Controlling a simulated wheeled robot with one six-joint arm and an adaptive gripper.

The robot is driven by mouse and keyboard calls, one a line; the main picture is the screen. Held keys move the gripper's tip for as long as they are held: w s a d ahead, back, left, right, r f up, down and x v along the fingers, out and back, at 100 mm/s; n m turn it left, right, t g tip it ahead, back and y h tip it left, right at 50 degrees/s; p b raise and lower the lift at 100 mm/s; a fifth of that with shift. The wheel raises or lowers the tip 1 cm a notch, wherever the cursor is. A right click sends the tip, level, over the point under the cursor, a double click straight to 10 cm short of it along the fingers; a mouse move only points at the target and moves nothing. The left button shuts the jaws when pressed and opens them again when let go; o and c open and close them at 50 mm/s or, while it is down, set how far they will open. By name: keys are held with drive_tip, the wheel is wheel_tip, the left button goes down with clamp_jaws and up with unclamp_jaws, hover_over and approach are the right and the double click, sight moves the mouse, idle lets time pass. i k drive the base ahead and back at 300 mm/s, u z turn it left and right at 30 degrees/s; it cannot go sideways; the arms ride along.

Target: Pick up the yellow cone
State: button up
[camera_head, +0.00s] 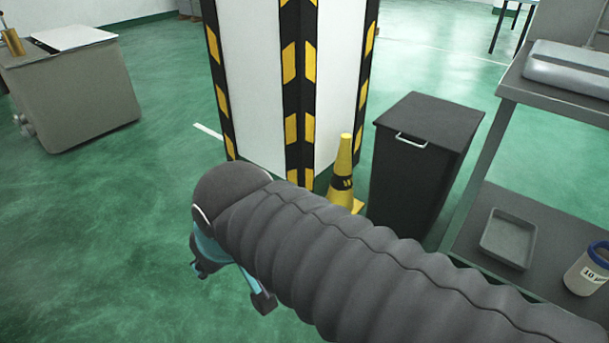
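The yellow cone (341,185) stands upright on the green floor, with a black band and a yellow square base. It is close to the foot of the striped pillar, left of the dark bin. My arm, in a grey ribbed sleeve, crosses in front and hides part of the cone's base. My gripper (200,268) is at the left end of the arm, nearer to me than the cone and to its left.
A white pillar (256,80) with black and yellow edges stands behind the cone. A dark lidded bin (420,160) is right of it. A grey shelf unit (560,105) with a tray (508,238) and a jar (588,268) fills the right. A grey cabinet (80,100) stands far left. Left floor is open.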

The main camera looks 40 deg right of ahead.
sight(341, 188)
drive_tip(key=i, duration=2.75)
drive_tip(key=z, duration=3.4)
